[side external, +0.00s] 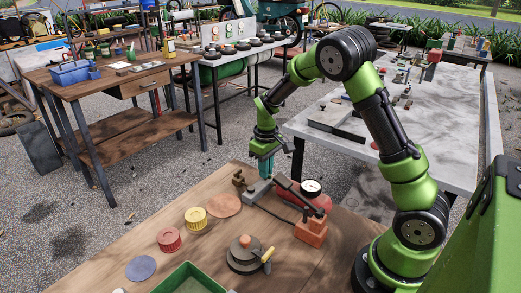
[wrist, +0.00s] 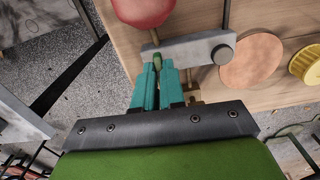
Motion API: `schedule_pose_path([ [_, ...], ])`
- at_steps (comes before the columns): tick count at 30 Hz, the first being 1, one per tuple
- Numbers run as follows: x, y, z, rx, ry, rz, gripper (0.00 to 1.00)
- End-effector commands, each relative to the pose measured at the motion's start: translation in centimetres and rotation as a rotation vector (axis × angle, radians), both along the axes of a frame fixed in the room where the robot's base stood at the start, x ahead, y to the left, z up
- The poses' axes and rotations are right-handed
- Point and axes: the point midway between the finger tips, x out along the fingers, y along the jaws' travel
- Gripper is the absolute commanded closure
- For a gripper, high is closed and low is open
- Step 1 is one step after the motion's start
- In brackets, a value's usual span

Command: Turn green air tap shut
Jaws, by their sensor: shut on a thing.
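My gripper (wrist: 158,68) has teal fingers pointing at the edge of a grey block (wrist: 190,49). The fingers are shut on a small green piece (wrist: 157,60), which looks like the green air tap's handle; only its tip shows between them. Its turn angle cannot be told. In the side external view my gripper (side external: 266,170) reaches down at the far end of the grey block (side external: 257,191) on the wooden table, and hides the green tap there.
A pressure gauge (side external: 311,187) and a red rounded body (side external: 292,192) sit right of the block. A brass fitting (side external: 239,178) stands to its left. An orange disc (side external: 226,205), a yellow cap (side external: 196,218), a red cap (side external: 169,239) and a green tray (side external: 190,280) lie nearer.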

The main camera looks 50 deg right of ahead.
Motion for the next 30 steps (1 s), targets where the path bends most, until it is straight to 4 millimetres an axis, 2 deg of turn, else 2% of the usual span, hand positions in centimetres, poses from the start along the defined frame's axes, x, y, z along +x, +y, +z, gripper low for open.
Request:
schedule_pose_path([
  [8,0.02,-0.02,0.05,0.0,-0.001,-0.02,1.0],
  [14,0.02,-0.02,0.06,0.0,-0.001,-0.101,1.0],
  [30,0.03,0.03,0.09,0.001,-0.001,-0.575,1.0],
])
